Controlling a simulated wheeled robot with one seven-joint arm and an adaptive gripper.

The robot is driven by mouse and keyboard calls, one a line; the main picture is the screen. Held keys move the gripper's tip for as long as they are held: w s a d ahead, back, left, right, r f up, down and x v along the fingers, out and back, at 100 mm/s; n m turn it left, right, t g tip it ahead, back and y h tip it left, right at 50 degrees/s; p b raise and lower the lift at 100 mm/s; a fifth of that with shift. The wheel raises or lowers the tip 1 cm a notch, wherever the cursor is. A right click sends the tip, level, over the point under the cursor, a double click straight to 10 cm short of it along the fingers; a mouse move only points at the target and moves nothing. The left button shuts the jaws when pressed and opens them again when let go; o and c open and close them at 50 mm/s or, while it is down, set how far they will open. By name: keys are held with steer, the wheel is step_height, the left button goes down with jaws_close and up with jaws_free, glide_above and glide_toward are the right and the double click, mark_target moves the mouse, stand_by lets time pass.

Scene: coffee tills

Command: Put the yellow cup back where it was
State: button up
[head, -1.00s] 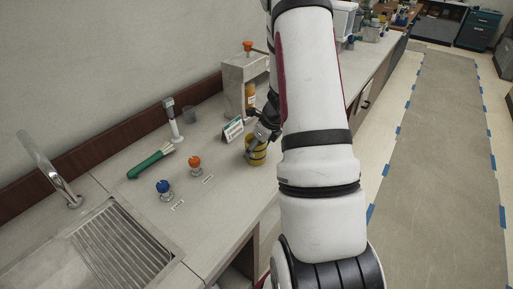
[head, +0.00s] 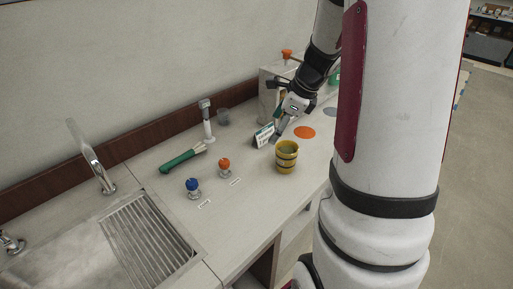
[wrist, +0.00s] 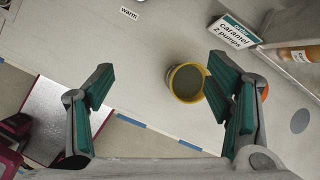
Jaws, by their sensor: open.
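The yellow cup (head: 287,157), with darker bands, stands upright on the counter in the head view. It also shows in the wrist view (wrist: 173,84), with a grey-green inside. An orange disc (head: 304,132) lies on the counter behind the cup and apart from it. My gripper (head: 276,138) is behind and left of the cup, near the caramel sign, apart from the cup. In the wrist view, its two green-padded fingers (wrist: 163,90) are spread with nothing held, and the cup shows between them, farther out.
A caramel sign (head: 264,136) stands left of the orange disc. A grey disc (wrist: 299,121) and a bottle (wrist: 292,54) lie farther along. Blue (head: 193,186) and orange (head: 224,165) knobs, a green-handled brush (head: 180,161) and a sink (head: 150,238) are left. Counter front of the cup is bare.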

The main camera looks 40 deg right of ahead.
steer(key=s+a+r+n, duration=0.1)
steer(key=a+r+n, duration=0.55)
steer(key=a, duration=0.25)
steer(key=s+a+r+n, duration=0.3)
steer(key=s+a+n, duration=0.4)
steer(key=n, duration=0.4)
steer(key=s+a+r+n+h, duration=0.1)
steer(key=s+a+r+n, duration=0.3)
steer(key=s+a+n, duration=0.3)
steer(key=shift+s+a+r+n, duration=0.25)
steer(key=shift+s+n, duration=0.75)
steer(key=shift+n, duration=0.95)
